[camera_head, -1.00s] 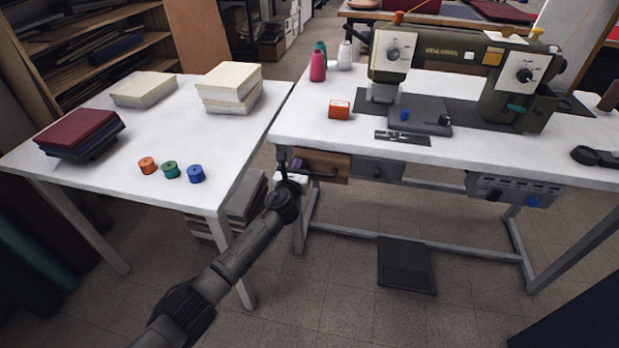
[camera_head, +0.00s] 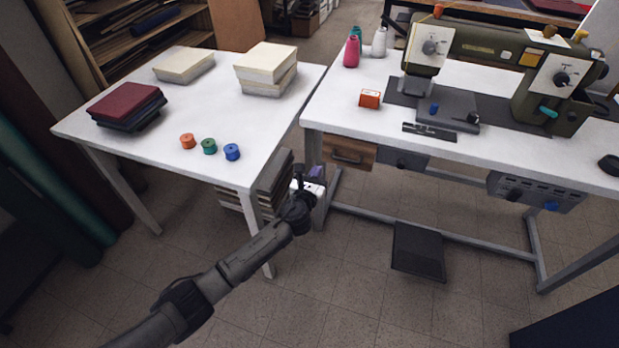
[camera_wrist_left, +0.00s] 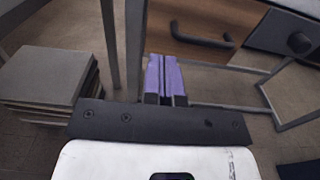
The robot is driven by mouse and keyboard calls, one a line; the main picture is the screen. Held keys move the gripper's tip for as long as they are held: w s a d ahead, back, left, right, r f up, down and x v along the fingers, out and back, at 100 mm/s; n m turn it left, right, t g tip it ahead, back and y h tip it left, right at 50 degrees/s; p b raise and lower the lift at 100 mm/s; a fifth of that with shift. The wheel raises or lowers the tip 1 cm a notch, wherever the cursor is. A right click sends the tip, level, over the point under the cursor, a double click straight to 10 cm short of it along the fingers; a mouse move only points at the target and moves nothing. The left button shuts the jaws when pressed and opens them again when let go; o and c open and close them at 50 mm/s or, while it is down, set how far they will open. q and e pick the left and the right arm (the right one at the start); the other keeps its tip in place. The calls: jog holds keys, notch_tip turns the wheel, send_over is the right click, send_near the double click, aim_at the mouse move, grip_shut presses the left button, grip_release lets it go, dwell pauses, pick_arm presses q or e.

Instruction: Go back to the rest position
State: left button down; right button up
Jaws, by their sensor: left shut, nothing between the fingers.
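My left gripper (camera_head: 316,172) hangs in the gap between the two white tables, below their tops and beside the wooden drawer. In the left wrist view its two purple fingers (camera_wrist_left: 164,76) are together with nothing between them. The gripper touches nothing that I can see. My right gripper is in neither view.
The left table (camera_head: 215,105) bears cream stacks, a dark red stack and three spools. The sewing table (camera_head: 345,110) bears a green sewing machine (camera_head: 480,50). A stack of boards (camera_wrist_left: 50,85) stands under the left table. Open floor lies in front.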

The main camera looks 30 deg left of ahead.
pick_arm(q)
jog(key=s+d+r+n+g+h+p, duration=0.1)
jog(key=s+d+r+n+g+p, duration=0.45)
jog(key=s+n, duration=0.8)
jog(key=s+r+n+g+h+p, duration=0.1)
jog(key=s+r+n+g+p, duration=0.25)
jog(key=s+n+p, duration=1)
jog(key=s+d+r+n+g+h+p, duration=0.25)
jog(key=s+r+n+g, duration=0.2)
jog(key=s, duration=1.65)
notch_tip(320, 180, up, 36)
jog(key=p, duration=3.8)
jog(key=shift+w+r+y, duration=0.15)
jog(key=shift+w+y, duration=0.15)
jog(key=shift+y, duration=0.15)
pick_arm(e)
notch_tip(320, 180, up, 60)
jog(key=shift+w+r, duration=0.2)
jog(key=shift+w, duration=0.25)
pick_arm(q)
jog(key=shift+g, duration=0.25)
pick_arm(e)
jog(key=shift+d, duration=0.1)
pick_arm(q)
jog(key=c, duration=1.8)
grip_release()
